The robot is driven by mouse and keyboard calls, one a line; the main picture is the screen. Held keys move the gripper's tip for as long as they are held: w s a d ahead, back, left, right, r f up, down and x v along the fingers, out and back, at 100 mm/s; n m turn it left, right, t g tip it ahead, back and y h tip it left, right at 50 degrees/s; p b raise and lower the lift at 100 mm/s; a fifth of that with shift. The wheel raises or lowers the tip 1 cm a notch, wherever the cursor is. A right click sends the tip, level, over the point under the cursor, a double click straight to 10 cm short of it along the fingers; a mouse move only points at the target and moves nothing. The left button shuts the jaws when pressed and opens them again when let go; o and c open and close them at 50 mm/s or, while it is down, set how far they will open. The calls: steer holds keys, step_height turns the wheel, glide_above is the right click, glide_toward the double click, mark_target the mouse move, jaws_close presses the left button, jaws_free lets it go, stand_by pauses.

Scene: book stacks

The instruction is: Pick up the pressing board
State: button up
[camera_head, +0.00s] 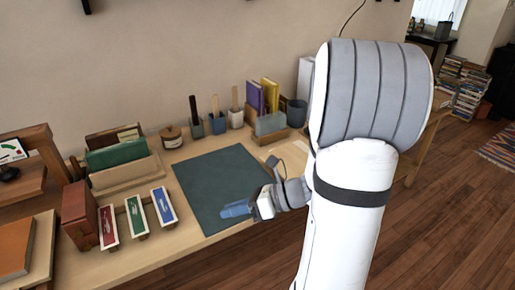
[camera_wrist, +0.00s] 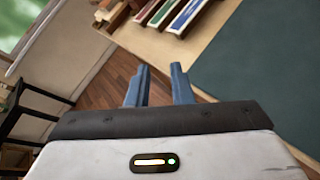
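I cannot tell for sure which thing is the pressing board. A pale flat board (camera_head: 290,152) lies on the workbench right of the green mat, partly hidden behind my arm. Another pale board (camera_head: 40,250) lies at the front left under an orange book (camera_head: 14,245). My gripper (camera_head: 232,210) is over the front right part of the mat, left of the first board. In the wrist view its two blue fingers (camera_wrist: 160,72) are apart with nothing between them.
The green cutting mat (camera_head: 215,180) is clear. Three small coloured boxes (camera_head: 135,217) stand left of it. Tool cups (camera_head: 217,124) and upright books (camera_head: 262,95) line the back. The wooden bench edge (camera_wrist: 205,95) and floor show in the wrist view.

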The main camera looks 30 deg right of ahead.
steer(key=w+d+f+m+t+h+b, duration=0.1)
steer(key=w+d+f+m+t, duration=0.1)
steer(key=d+m+t, duration=0.3)
steer(key=w+d+f+m+t+h+b, duration=0.1)
steer(key=w+d+f+m+t, duration=0.15)
steer(key=d+m, duration=0.4)
steer(key=m+t+h+b, duration=0.1)
steer(key=m+t+h, duration=0.4)
steer(key=m+h, duration=0.7)
glide_toward(291, 161)
steer(key=w, duration=0.1)
steer(key=m+y, duration=0.1)
steer(key=w+y+b, duration=0.1)
steer(key=shift+w+a+f+m, duration=0.25)
steer(key=shift+w+a+m, duration=0.05)
steer(key=shift+a+m, duration=0.1)
jaws_close()
